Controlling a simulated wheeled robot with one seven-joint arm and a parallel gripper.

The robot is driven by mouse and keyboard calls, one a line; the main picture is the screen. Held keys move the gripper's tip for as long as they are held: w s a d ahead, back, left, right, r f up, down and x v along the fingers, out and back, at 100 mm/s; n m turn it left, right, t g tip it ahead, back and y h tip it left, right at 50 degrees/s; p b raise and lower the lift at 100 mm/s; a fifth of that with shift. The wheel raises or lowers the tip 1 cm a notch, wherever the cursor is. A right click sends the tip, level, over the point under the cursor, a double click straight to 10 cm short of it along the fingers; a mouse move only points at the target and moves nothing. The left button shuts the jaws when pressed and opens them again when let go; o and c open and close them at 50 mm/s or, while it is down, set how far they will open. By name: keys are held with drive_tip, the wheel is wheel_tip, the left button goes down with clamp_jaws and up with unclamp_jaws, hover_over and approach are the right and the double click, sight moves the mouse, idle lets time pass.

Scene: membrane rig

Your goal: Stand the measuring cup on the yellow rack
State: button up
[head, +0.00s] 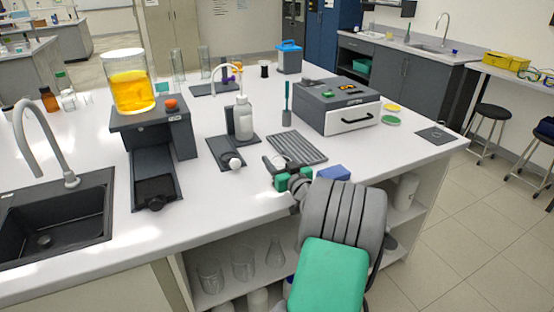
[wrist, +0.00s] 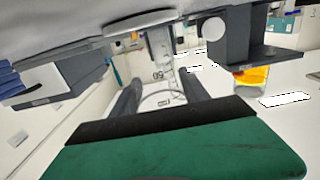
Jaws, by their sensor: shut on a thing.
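My gripper (head: 273,163) is over the front part of the white bench, beside the dark ribbed tray. In the wrist view, its two dark fingers (wrist: 157,94) are shut on a clear measuring cup (wrist: 160,86) with printed marks. The cup is see-through and hard to make out in the head view, so I cannot tell whether it touches the bench. A yellow rack-like block (head: 506,62) stands on the side bench at the far right, well away from my gripper. Its details are too small to tell.
A beaker of yellow liquid (head: 131,85) stands on a dark device at the left. A white bottle (head: 243,118), a ribbed tray (head: 297,147), a blue block (head: 334,173) and a grey drawer unit (head: 338,107) surround my gripper. Stools (head: 490,112) stand before the side bench.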

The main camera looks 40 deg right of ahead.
drive_tip(key=shift+f, duration=0.15)
drive_tip(key=o, duration=1.4)
drive_tip(key=shift+c, duration=0.2)
